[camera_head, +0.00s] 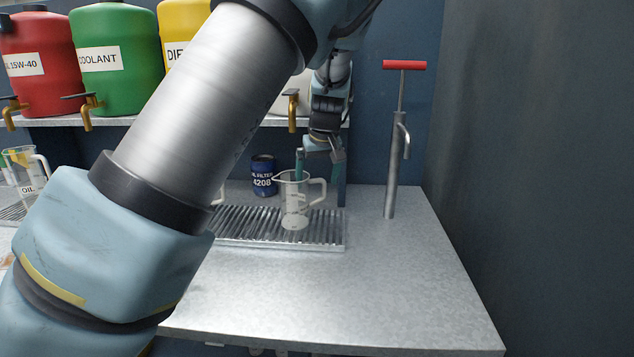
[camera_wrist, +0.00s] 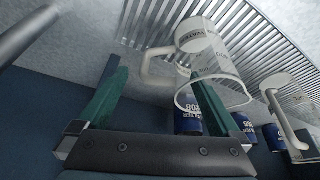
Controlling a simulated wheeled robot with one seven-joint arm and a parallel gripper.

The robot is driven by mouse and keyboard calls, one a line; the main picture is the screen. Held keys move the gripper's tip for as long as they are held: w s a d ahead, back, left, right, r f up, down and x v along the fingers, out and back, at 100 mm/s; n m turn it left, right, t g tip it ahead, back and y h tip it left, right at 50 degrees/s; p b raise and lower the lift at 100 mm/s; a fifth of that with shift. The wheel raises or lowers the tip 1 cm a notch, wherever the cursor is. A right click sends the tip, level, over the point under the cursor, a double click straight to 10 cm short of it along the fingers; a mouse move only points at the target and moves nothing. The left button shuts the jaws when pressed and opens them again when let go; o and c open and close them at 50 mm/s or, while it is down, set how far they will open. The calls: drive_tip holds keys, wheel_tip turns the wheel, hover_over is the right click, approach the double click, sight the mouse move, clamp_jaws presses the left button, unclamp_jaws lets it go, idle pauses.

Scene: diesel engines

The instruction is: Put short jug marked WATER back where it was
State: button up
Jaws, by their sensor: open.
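A clear short jug (camera_head: 293,203) stands upright on the slatted drip tray (camera_head: 325,240). In the wrist view the jug (camera_wrist: 215,62) has a label that appears to read WATER, and its handle points toward my gripper. My gripper (camera_head: 320,172) is above and around the handle side of the jug in the head view. In the wrist view the green fingers of my gripper (camera_wrist: 158,75) are apart, with the handle showing between them, near their tips. I cannot tell whether a finger touches the jug.
A blue oil filter can (camera_head: 264,176) stands behind the tray. A hand pump with a red handle (camera_head: 405,65) stands on the right. Another jug (camera_head: 27,172) marked OIL is at far left. Red, green and yellow containers (camera_head: 117,45) sit on the shelf above. The front counter is clear.

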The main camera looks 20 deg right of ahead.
drive_tip(key=b+v, duration=0.1)
drive_tip(key=v, duration=0.9)
drive_tip(key=shift+s+r, duration=0.15)
drive_tip(key=shift+r, duration=0.25)
